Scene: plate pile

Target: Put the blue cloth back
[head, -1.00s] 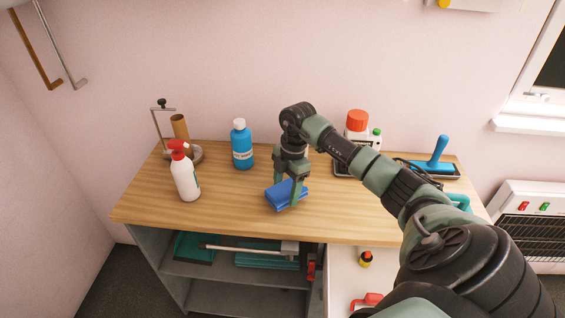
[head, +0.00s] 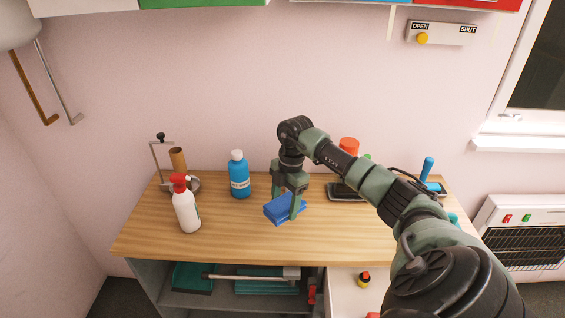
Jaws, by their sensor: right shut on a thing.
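The blue cloth (head: 280,211) is a folded stack, held just above the wooden worktop, left of the worktop's middle. My right gripper (head: 292,205) points down and is shut on the cloth, with its fingers across the folded layers. The cloth is slightly tilted. My left gripper is not in view.
A red-capped container (head: 348,145) and a blue-handled tool (head: 428,170) are behind my right arm. Coloured units (head: 200,3) hang above.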

